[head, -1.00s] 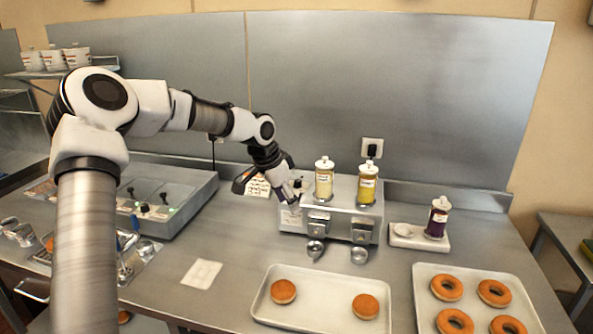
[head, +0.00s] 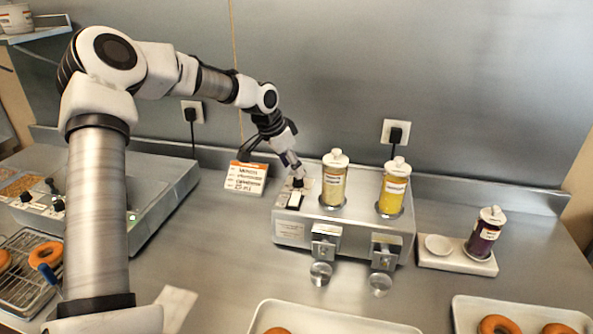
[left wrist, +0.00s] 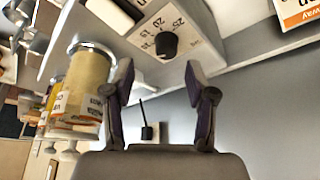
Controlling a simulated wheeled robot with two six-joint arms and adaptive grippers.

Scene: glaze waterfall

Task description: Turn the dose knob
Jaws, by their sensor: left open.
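The dose knob (left wrist: 167,45) is a small black knob on a pale dial plate (left wrist: 180,32) marked with numbers such as 15, 20 and 25. In the head view the knob (head: 298,183) sits on top of the left end of the steel dispenser (head: 290,232), largely hidden by my gripper. My left gripper (head: 294,168) is right above it. In the left wrist view its two fingers (left wrist: 158,82) are apart and empty, with the knob just beyond the gap between the tips. My right gripper is out of view.
Two jars, one tan (head: 333,182) and one yellow (head: 393,190), stand on the dispenser right of the knob. An orange-topped sign (head: 245,178) stands to its left. A dark purple jar (head: 485,235) stands on a pale base at right. Trays with donuts lie in front.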

